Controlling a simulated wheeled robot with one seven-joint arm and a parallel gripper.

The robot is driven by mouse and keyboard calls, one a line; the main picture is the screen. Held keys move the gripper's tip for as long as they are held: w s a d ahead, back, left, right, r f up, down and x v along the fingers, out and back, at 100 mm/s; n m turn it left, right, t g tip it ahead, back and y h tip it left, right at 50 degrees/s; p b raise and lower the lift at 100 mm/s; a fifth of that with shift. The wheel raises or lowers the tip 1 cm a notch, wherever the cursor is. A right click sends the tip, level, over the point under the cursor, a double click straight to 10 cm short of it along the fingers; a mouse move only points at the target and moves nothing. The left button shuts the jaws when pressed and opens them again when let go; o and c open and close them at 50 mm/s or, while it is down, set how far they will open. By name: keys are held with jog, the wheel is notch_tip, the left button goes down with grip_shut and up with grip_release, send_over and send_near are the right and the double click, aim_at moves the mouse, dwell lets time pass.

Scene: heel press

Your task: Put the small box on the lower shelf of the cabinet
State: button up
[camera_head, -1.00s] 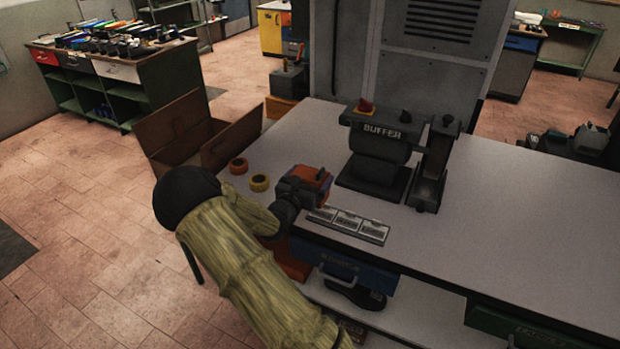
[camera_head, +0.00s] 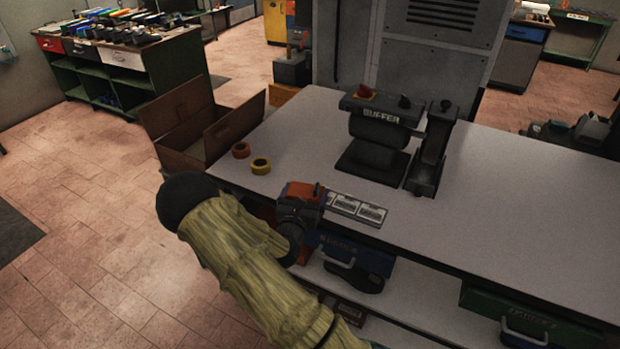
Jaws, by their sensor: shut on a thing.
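My gripper (camera_head: 312,203) is at the front left edge of the workbench, at the end of my sleeved arm. It is shut on a small orange-red and dark block, which I take to be the small box (camera_head: 301,190). The gripper hides part of it, and its outline is hard to separate from the gripper. The bench cabinet has a pale lower shelf (camera_head: 420,297) beneath the top, below and right of my gripper. A dark shoe (camera_head: 352,276) lies there, under the blue drawer (camera_head: 362,256).
A labelled strip (camera_head: 357,208) lies just right of my gripper. The buffer (camera_head: 378,145) stands behind it. Two tape rolls (camera_head: 261,166) and an open brown box (camera_head: 205,135) are at the left. A green drawer (camera_head: 540,322) is at the right. The right benchtop is clear.

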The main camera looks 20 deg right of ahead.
jog(key=s+a+f+n+t+y, duration=0.2)
jog(key=s+a+f+n+y, duration=0.2)
jog(key=f, duration=0.5)
jog(key=s+a+f+n+t+y, duration=0.1)
jog(key=s+a+f+n+y, duration=0.3)
jog(key=a+f+y, duration=0.3)
notch_tip(320, 180, down, 2)
jog(key=shift+s+a+f+t, duration=0.1)
jog(key=shift+s+a+t, duration=0.3)
jog(key=shift+s+a, duration=0.55)
jog(key=shift+w+a, duration=0.15)
jog(key=shift+w, duration=0.25)
jog(key=shift+s+r, duration=0.2)
jog(key=shift+a+f, duration=0.1)
jog(key=shift+a, duration=0.05)
